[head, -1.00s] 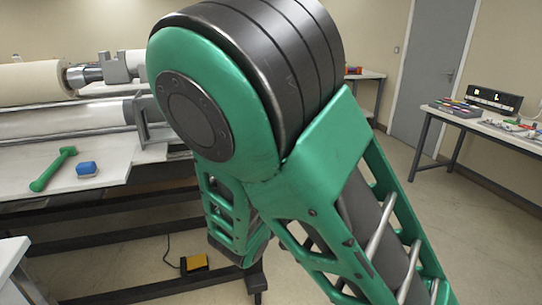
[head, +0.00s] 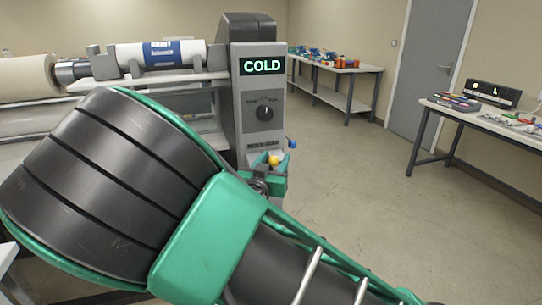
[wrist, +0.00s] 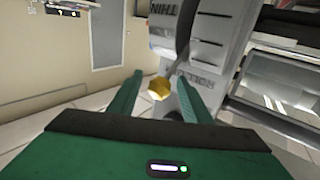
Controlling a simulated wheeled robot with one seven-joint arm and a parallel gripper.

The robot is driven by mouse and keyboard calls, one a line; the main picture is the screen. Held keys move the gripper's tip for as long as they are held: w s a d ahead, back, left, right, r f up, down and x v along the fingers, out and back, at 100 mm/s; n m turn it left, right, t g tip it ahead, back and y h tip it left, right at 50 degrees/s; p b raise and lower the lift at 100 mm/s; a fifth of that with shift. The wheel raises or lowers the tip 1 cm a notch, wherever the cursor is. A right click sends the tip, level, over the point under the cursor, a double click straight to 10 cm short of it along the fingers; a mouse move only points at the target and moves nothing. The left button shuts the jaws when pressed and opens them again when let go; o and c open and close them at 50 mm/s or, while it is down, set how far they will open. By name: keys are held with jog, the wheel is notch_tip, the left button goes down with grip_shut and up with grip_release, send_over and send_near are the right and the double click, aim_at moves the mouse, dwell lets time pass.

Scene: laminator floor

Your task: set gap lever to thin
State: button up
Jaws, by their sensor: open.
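The gap lever shows in the wrist view as a dark curved rod with a yellow knob (wrist: 158,89), in front of a grey panel with an upside-down THIN label and several slot-like marks. In the head view the yellow knob (head: 273,160) is low on the front of the grey laminator end housing (head: 232,100). My gripper (head: 266,174) is open at the knob; in the wrist view its two green fingers (wrist: 160,79) stand either side of the knob, with visible space on both sides. I cannot tell whether the knob is fully between the fingertips or just beyond them.
Rollers (head: 160,53) lie to the left. Side tables (head: 335,69) stand behind and right; the floor between is clear.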

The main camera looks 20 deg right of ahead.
jog(key=shift+x, duration=1.7)
grip_shut()
